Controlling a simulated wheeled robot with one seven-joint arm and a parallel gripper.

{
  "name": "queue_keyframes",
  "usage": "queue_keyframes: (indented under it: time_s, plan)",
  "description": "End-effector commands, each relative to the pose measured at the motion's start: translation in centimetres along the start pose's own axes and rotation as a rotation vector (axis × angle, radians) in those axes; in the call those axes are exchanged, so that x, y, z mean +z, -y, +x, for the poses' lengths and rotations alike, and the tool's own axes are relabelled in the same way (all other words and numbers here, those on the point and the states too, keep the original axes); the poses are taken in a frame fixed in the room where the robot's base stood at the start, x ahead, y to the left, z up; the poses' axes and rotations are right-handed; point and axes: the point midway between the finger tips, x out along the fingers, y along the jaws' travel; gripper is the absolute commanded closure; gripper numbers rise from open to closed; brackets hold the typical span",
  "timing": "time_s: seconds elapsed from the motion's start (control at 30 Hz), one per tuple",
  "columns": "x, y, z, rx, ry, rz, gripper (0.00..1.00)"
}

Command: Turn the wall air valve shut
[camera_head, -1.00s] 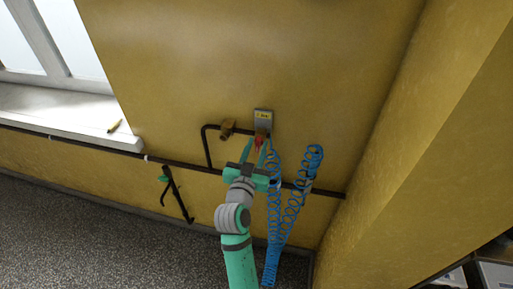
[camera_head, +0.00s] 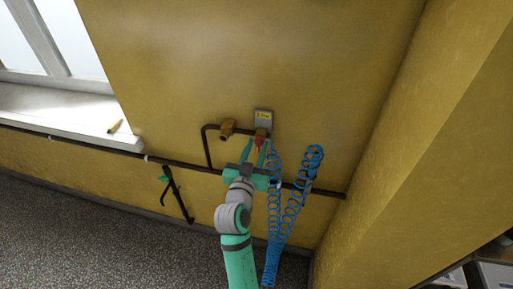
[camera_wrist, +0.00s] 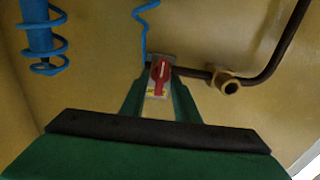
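The wall air valve has a red handle (camera_head: 259,144) below a grey plate with a yellow label (camera_head: 263,117) on the yellow wall. In the wrist view the red handle (camera_wrist: 160,71) points along the view between my two fingers. My gripper (camera_head: 257,147) is open, with a green finger on each side of the handle; it also shows in the wrist view (camera_wrist: 160,85). I cannot tell whether the fingers touch the handle. The valve body is partly hidden behind the handle and fingers.
A dark pipe (camera_head: 207,150) with a brass fitting (camera_head: 227,128) runs left of the valve. Blue coiled hoses (camera_head: 314,158) hang close on the right. A black tool with a green part (camera_head: 174,190) hangs lower left. A windowsill (camera_head: 70,117) lies at left.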

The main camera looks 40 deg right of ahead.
Motion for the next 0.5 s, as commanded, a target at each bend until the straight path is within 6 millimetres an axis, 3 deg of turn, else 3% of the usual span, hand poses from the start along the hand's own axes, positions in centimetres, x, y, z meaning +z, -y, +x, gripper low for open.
queue_keyframes:
  time_s: [0.23, 0.5]
  plan:
    - [0.1, 0.1, -0.9, -0.001, 0.0, 0.0, 0.72]
    - [0.1, 0.1, -5.6, -0.003, 0.001, 0.0, 0.72]
